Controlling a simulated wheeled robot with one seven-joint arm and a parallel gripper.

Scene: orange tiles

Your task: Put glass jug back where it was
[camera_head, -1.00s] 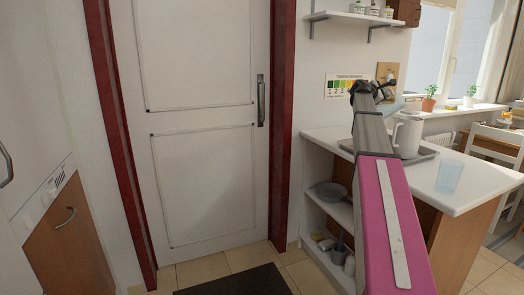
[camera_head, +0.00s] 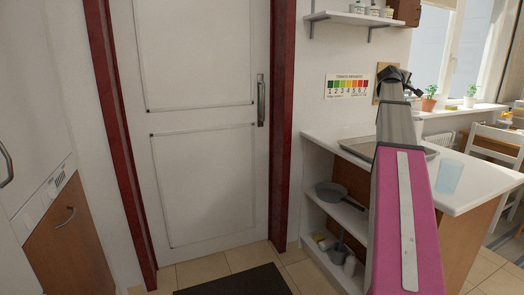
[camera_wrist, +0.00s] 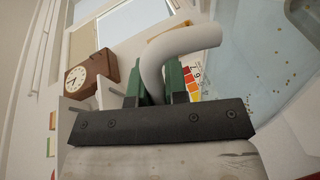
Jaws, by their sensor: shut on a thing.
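In the wrist view the green fingers of my gripper (camera_wrist: 154,82) are shut on the pale curved handle of the glass jug. The jug's clear bluish body (camera_wrist: 262,50), speckled with small gold dots, fills the upper right of that view. In the head view my gripper (camera_head: 397,78) is raised above the counter, near the wall. The arm hides most of what it holds there.
A white counter (camera_head: 470,192) carries a metal tray (camera_head: 358,147) and a blue tumbler (camera_head: 449,177). A pan (camera_head: 333,190) sits on the shelf below. A colour chart (camera_head: 347,88) hangs on the wall.

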